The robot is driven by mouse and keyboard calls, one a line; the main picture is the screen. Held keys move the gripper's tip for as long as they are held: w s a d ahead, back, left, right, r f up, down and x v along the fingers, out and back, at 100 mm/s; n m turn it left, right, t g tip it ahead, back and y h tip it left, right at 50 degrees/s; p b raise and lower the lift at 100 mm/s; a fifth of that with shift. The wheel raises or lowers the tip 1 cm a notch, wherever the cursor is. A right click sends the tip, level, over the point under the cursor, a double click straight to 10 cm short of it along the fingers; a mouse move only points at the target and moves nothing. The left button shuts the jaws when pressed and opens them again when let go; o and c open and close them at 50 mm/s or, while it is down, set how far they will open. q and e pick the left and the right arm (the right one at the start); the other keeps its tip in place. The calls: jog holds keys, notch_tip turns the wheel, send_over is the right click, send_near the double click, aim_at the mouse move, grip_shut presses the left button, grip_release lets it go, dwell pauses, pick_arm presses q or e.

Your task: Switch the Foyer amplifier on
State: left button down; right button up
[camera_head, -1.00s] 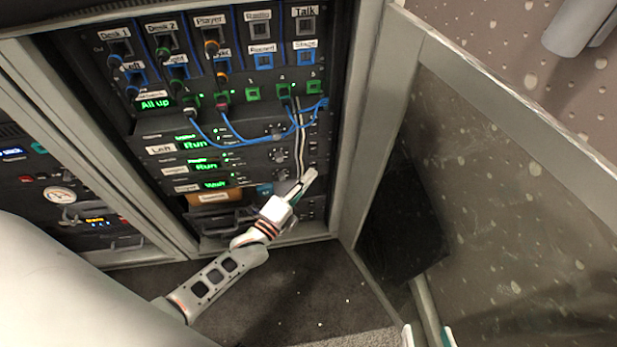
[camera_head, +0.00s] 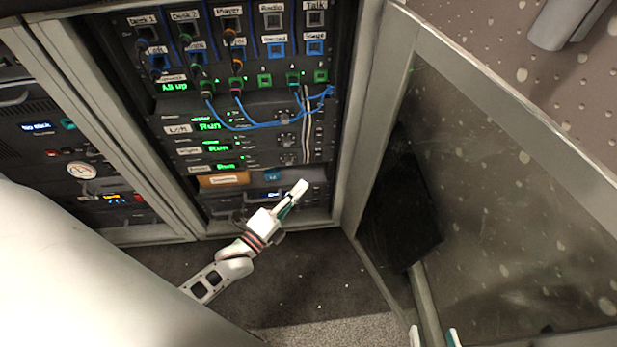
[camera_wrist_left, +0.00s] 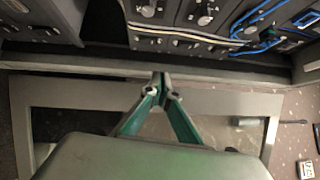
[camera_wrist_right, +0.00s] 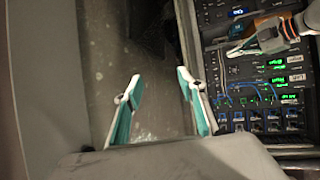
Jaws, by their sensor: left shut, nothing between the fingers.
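The Foyer amplifier (camera_head: 255,163) is the lowest of three stacked amplifiers in the open rack. Its small label is hard to read here. Its display (camera_head: 226,167) is lit with green text too small to read surely. Its right end, with the dark switch area, is uncovered in the head view; the switch's position cannot be made out. My left gripper (camera_head: 301,186) is shut and empty, just below and in front of that right end, apart from the panel. It also shows shut in the left wrist view (camera_wrist_left: 161,78). My right gripper (camera_wrist_right: 157,82) is open and empty, away from the rack.
The Left amplifier (camera_head: 247,122) and Right amplifier (camera_head: 255,143) above both show green "Run". Blue cables (camera_head: 255,127) hang across the upper panels. An orange item (camera_head: 224,180) lies on the shelf below. The open glass door (camera_head: 510,190) stands right.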

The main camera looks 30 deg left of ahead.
pick_arm(q)
jog(key=shift+r+v, duration=0.2)
jog(key=shift+v, duration=1.05)
